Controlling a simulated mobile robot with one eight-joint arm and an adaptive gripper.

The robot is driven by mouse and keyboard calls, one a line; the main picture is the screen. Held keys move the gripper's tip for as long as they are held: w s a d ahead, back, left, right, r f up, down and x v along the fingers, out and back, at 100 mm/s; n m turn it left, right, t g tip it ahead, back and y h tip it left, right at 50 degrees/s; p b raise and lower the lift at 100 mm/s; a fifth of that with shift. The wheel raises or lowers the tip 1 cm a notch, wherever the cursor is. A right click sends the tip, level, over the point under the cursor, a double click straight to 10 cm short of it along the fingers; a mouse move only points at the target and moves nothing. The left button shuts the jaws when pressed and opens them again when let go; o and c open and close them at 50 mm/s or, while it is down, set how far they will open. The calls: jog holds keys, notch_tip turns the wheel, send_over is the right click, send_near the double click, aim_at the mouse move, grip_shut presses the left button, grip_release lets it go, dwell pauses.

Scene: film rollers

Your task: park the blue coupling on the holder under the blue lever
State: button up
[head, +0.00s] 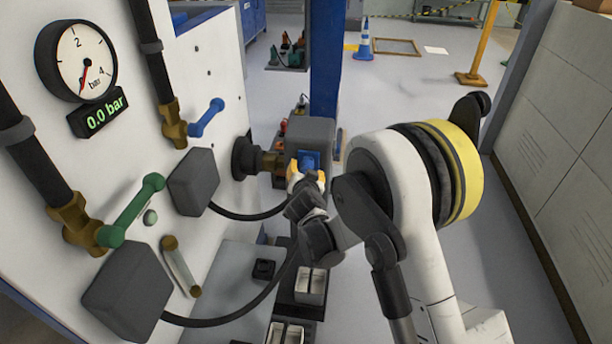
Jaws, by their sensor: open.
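The blue coupling appears as a small blue face (309,158) at the front of a dark grey block by the blue post. My gripper (307,178) is open, with its pale orange-tipped fingers at the lower edge of this blue part. I cannot tell whether they touch it. The blue lever (207,117) sits on a brass valve on the white panel, upper left of my gripper. A dark grey box (194,181) is on the panel below that lever, with a black hose leaving it. I cannot make out for sure which part is the holder.
A green lever (132,210) and another grey box (127,291) are nearer on the panel. A gauge display (98,116) reads 0.0 bar. A black hose (235,313) curves below my gripper. Trays (311,286) stand low down. Open floor lies beyond, with a cone (364,42).

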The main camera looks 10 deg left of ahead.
jog(key=shift+r, duration=0.1)
grip_shut()
jog(key=shift+s, duration=0.2)
jog(key=shift+s+d+f+b, duration=0.1)
jog(key=shift+s+b, duration=0.05)
jog(key=shift+s, duration=0.4)
jog(key=shift+s+f+b, duration=0.1)
jog(key=shift+s+b, duration=0.05)
jog(key=shift+s, duration=0.4)
jog(key=shift+s+d+b, duration=0.1)
jog(key=shift+s+b, duration=0.2)
jog(key=shift+s, duration=0.85)
jog(key=shift+s+r, duration=0.1)
jog(key=shift+s+d+b, duration=0.1)
jog(key=shift+s+b, duration=0.2)
jog(key=shift+s, duration=2.15)
jog(key=c, duration=0.9)
grip_release()
